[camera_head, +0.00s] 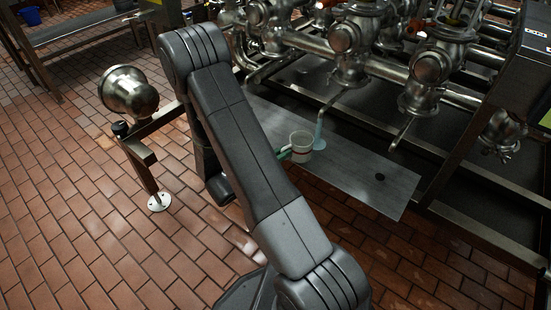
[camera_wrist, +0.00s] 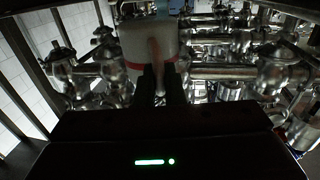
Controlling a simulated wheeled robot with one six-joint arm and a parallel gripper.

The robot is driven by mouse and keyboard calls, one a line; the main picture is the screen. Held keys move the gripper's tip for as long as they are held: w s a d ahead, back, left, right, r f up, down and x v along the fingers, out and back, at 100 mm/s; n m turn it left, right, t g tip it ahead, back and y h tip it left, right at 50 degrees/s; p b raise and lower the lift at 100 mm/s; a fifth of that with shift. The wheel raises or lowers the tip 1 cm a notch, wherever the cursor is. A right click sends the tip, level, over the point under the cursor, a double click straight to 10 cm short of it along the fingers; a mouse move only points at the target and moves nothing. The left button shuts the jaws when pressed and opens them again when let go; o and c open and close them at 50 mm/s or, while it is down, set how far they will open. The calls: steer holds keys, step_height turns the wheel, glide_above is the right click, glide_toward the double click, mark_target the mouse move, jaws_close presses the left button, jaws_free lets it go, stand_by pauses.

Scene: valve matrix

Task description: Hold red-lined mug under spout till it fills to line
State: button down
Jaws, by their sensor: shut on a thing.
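The pale mug (camera_head: 301,143) is upright above the metal shelf, with a red line low on its side. In the wrist view the mug (camera_wrist: 138,40) is close ahead, its red line clearly visible. My gripper (camera_wrist: 161,72) is shut on the mug at its near side, where the handle shows. In the head view my arm hides most of the gripper. A thin bent spout (camera_head: 328,104) hangs just behind and right of the mug. A pale blue streak (camera_head: 319,135) shows below the spout, beside the mug's right edge; I cannot tell whether it enters the mug. The liquid level is not readable.
Another spout (camera_head: 403,132) hangs farther right. Steel valves and pipes (camera_head: 345,40) crowd the back. A post with a steel dome (camera_head: 128,92) stands left. Tiled floor is open at left.

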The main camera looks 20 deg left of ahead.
mark_target(297, 139)
steer(key=shift+w+a+f+x, duration=0.15)
steer(key=shift+a+x, duration=0.1)
steer(key=shift+x, duration=1.4)
steer(key=shift+w+a+x, duration=0.15)
steer(key=shift+a+x, duration=0.1)
steer(key=shift+x, duration=1.35)
steer(key=shift+w+a+f+x, duration=0.15)
steer(key=shift+a+x, duration=0.1)
steer(key=shift+x, duration=1.4)
steer(key=shift+r, duration=0.1)
stand_by(3.0)
